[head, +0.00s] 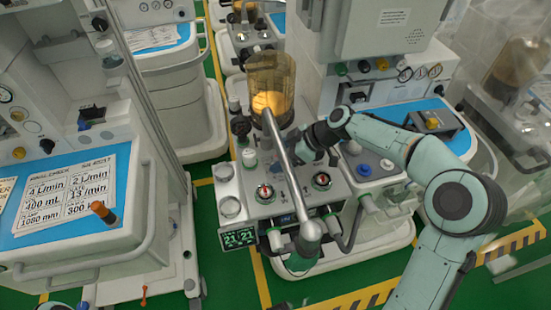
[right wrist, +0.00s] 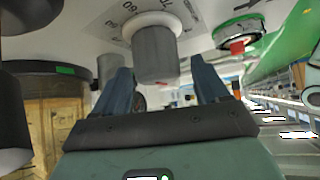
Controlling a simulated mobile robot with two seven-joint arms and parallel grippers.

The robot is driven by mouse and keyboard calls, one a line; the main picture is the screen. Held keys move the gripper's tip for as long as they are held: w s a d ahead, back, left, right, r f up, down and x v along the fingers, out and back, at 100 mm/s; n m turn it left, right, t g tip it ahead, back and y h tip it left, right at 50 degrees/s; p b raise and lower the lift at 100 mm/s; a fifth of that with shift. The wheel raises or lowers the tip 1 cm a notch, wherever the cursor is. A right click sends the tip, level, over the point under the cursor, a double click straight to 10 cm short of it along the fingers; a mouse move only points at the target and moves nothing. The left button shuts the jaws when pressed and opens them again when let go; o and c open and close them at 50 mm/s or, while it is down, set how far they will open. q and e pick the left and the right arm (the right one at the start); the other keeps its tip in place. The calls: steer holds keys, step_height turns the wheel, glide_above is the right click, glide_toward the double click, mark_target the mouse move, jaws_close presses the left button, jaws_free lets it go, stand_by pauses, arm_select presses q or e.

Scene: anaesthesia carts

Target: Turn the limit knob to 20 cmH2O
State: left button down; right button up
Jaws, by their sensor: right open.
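A grey cylindrical knob (right wrist: 155,52) sticks out from a white dial plate with printed numbers in the right wrist view. I take it to be the limit knob; its setting cannot be read. My right gripper (right wrist: 160,75) is open, with one blue finger on each side of the knob's outer end. I cannot tell whether either finger touches it. In the head view, the right gripper (head: 306,150) is at the top of the middle cart's panel (head: 285,215), and the knob cannot be made out there.
A silver tube (head: 283,165) slants close beside the gripper, below an amber canister (head: 270,85). Two round gauges (head: 265,192) and a green-digit display (head: 239,237) are on the panel. A blue knob (head: 364,170) is to the right. A red-marked gauge (right wrist: 238,35) shows in the wrist view.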

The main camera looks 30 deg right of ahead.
steer(key=shift+x, duration=1.15)
steer(key=c, duration=1)
steer(key=m+t+h+b, duration=0.1)
steer(key=m+t+h, duration=0.1)
steer(key=m, duration=0.1)
steer(key=shift+w+d+m+b, duration=0.2)
steer(key=shift+m+b, duration=0.1)
steer(key=shift+b, duration=0.1)
steer(key=shift+d+m+h, duration=0.1)
steer(key=shift+m+h, duration=0.3)
steer(key=shift+m, duration=0.1)
steer(key=o, duration=1)
